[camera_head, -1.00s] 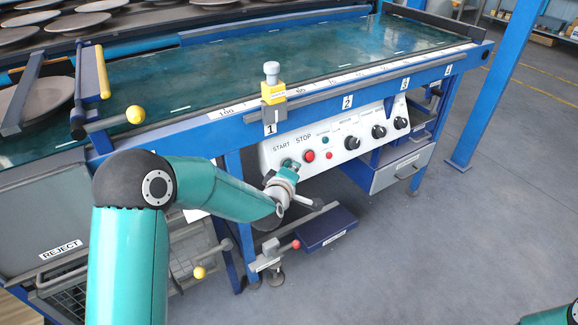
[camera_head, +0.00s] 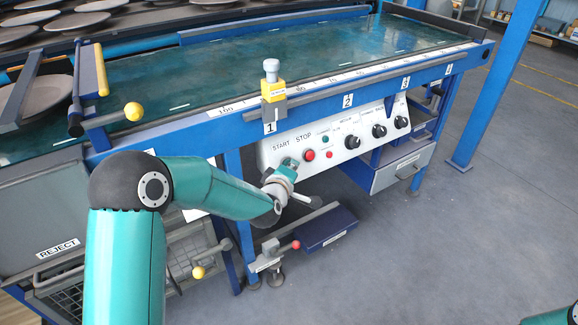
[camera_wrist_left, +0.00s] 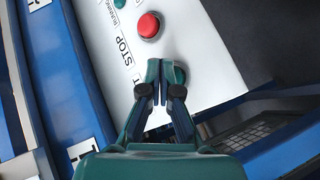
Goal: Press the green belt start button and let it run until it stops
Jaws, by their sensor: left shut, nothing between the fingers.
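The white control panel (camera_head: 337,140) on the front of the blue machine carries the START and STOP labels. The red stop button (camera_head: 309,155) is in plain sight and also shows in the left wrist view (camera_wrist_left: 149,25). My left gripper (camera_head: 288,163) is shut and empty, with its fingertips at the panel just below the START label, left of the red button. In the left wrist view the closed fingertips (camera_wrist_left: 163,66) point at the panel. The green belt (camera_head: 250,75) lies above the panel.
A yellow-and-grey stop block (camera_head: 272,88) stands on the front rail. A yellow ball-ended lever (camera_head: 134,111) and a plate (camera_head: 28,98) are at the left. A lower lever with a red knob (camera_head: 295,244) sits below the gripper.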

